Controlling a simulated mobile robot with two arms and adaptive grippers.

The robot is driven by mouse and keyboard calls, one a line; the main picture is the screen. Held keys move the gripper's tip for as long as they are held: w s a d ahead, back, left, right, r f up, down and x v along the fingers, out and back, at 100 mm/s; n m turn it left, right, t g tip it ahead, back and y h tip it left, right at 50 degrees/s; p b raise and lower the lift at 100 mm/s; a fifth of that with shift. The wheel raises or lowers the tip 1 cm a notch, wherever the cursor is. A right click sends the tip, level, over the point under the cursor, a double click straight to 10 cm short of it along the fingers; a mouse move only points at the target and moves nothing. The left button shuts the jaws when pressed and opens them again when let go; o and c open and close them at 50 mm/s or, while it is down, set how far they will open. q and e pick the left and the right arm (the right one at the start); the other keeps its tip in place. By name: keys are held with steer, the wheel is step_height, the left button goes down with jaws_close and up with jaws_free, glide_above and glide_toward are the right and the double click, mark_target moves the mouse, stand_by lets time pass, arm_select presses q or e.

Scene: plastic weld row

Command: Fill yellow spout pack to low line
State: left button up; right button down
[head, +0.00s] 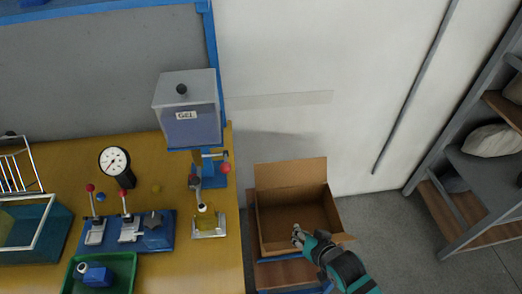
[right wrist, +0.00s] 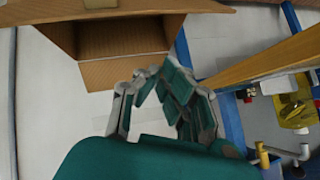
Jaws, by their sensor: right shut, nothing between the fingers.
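The pack also shows at the right of the right wrist view (right wrist: 287,108). A blue dispensing stand with a red-knobbed lever (head: 226,168) is beneath the tank, and its outlet is above the pack. The low line and fill level are too small to tell. My right gripper (head: 299,236) is shut and empty, over the cardboard box and well right of the pack; it also shows in the right wrist view (right wrist: 148,76). My left gripper is out of view.
An open cardboard box (head: 272,240) stands right of the table. On the table (head: 141,153) are a dial gauge (head: 115,161), a blue fixture with red-knobbed levers (head: 155,237), a green tray (head: 124,265) and a teal tank (head: 20,240). Shelves (head: 480,175) stand far right.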

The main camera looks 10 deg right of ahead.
mark_target(226, 160)
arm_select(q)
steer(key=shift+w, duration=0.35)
arm_select(e)
steer(key=w+a+r+m+t+y, duration=0.1)
steer(key=a+r+m+t+y, duration=0.1)
steer(key=r, duration=0.5)
steer(key=w+a+r+m+t+y, duration=0.2)
steer(key=r+y, duration=0.2)
steer(key=r, duration=0.3)
steer(key=w+a+r+m+t+y, duration=0.2)
steer(key=r+y, duration=0.1)
steer(key=r, duration=0.5)
steer(key=shift+w+t+y, duration=0.2)
steer(key=shift+t+y, duration=0.1)
arm_select(q)
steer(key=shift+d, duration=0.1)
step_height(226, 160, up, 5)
steer(key=p, duration=0.4)
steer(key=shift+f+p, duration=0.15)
steer(key=shift+p, duration=0.2)
arm_select(e)
steer(key=w+a+r, duration=0.1)
steer(key=w+a, duration=0.3)
steer(key=a, duration=0.4)
steer(key=shift+w+a, duration=0.2)
steer(key=shift+w, duration=0.05)
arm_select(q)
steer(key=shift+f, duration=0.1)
